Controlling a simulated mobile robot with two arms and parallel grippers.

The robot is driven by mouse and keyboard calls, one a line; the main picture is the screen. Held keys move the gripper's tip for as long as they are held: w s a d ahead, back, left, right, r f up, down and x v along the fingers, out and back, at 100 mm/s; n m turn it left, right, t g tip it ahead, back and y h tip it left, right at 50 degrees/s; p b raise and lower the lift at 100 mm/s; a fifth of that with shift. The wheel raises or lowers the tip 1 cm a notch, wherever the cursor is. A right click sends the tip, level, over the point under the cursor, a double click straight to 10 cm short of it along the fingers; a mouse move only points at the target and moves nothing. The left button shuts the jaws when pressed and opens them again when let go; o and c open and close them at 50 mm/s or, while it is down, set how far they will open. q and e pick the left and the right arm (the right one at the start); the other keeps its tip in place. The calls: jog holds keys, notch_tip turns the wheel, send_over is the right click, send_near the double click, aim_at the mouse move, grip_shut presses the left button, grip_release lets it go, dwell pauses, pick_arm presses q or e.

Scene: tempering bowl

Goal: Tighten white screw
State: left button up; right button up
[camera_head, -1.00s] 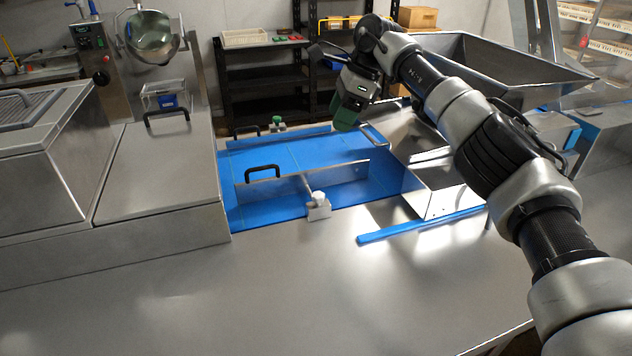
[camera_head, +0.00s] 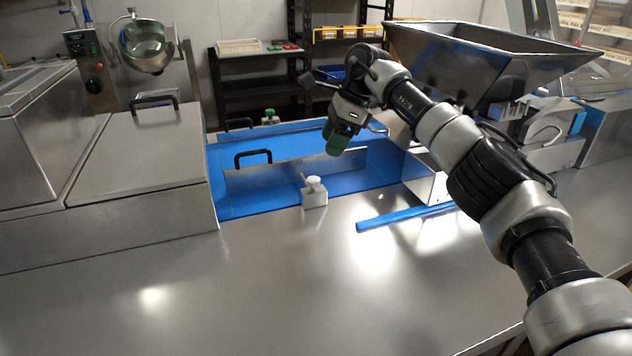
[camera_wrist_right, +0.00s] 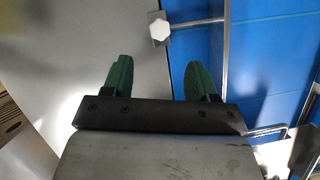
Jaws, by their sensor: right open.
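The white screw (camera_head: 314,183) is a small knob on top of a metal block (camera_head: 314,198) at the near edge of the blue belt. A metal rod joins the block to an upright metal plate. My right gripper (camera_head: 338,148), with green fingertips, hangs above the belt, up and to the right of the screw. In the right wrist view the green fingers (camera_wrist_right: 158,78) are spread apart with nothing between them. There the white screw (camera_wrist_right: 160,29) shows beyond the fingertips, near the top centre, apart from them. My left gripper is not in view.
The blue belt (camera_head: 225,200) carries a metal plate with a black handle (camera_head: 253,156). A green screw (camera_head: 270,115) sits at the far side. A blue strip (camera_head: 385,218) lies right of the block. The steel table (camera_head: 250,280) in front is clear.

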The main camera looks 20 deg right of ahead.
aim_at(314, 178)
jog(key=p+x, duration=0.2)
jog(key=x, duration=0.7)
jog(key=shift+a+f, duration=0.1)
jog(key=shift+f, duration=0.25)
jog(key=c, duration=0.9)
